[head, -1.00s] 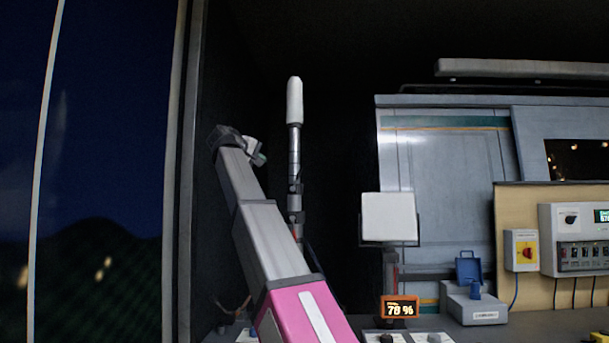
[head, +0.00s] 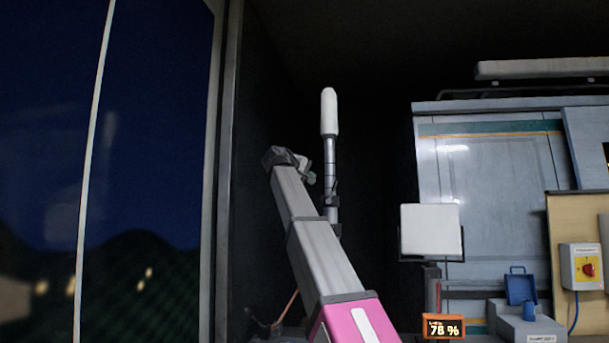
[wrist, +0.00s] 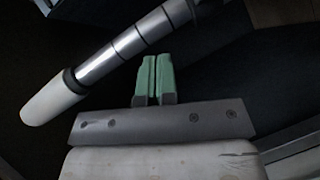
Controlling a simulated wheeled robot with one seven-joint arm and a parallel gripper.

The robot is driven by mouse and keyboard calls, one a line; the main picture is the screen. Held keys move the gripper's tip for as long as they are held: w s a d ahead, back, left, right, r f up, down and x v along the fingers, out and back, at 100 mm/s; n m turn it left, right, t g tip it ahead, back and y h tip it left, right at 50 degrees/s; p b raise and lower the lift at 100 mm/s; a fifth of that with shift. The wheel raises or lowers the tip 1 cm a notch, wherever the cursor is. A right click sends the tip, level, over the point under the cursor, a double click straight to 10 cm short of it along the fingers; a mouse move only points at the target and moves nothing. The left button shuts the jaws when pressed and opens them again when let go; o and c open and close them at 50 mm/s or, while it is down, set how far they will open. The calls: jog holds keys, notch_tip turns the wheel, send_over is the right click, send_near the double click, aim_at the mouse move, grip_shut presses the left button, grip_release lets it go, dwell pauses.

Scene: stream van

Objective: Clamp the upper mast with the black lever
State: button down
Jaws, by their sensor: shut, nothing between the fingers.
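The mast (head: 330,160) stands upright, a grey metal tube with a white rounded cap (head: 329,110). A small dark fitting (head: 332,200) sits lower on it; I cannot tell if this is the black lever. My gripper (head: 311,179) is just left of the mast at tube height, seemingly apart from it. In the wrist view, its green fingertips (wrist: 153,62) are shut together with nothing between them. The mast's metal tube (wrist: 120,50) and white cap (wrist: 50,100) cross the upper left there, beside the fingers. My arm hides the mast's lower part in the head view.
A white square panel (head: 431,230) on a post stands right of the mast, with an orange 78 % display (head: 444,327) below. A blue-topped grey box (head: 525,322) and a yellow switch box (head: 581,267) are farther right.

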aim_at(333, 191)
jog(key=shift+w+d+f, duration=0.4)
jog(key=shift+d, duration=0.7)
jog(key=shift+w+d+f, duration=0.4)
jog(key=shift+w+d, duration=0.05)
jog(key=shift+d, duration=0.6)
jog(key=shift+w+d+f, duration=0.4)
jog(key=shift+d, duration=0.7)
jog(key=shift+w+d, duration=0.1)
